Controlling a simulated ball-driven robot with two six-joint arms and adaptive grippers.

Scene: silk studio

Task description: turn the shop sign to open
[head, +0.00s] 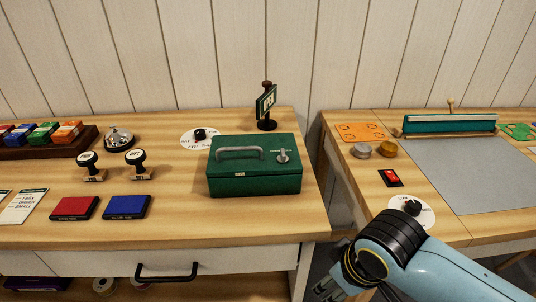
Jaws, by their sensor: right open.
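The shop sign (266,103) is a small dark green plate on a dark post with a round base, at the back right of the left table. Its visible face seems to read OPEN and is seen at a slant, not square to me. My right gripper (328,291) is at the bottom edge, low in front of the gap between the tables, far from the sign. It is open and partly cut off by the frame, with nothing seen in it. My left gripper is not in view.
A green cash box (254,166) stands directly in front of the sign. A white dial plate (197,138), a bell (118,138), stamps and red and blue ink pads lie left. The right table holds a grey mat (470,172), a red switch (390,177) and another dial (411,208).

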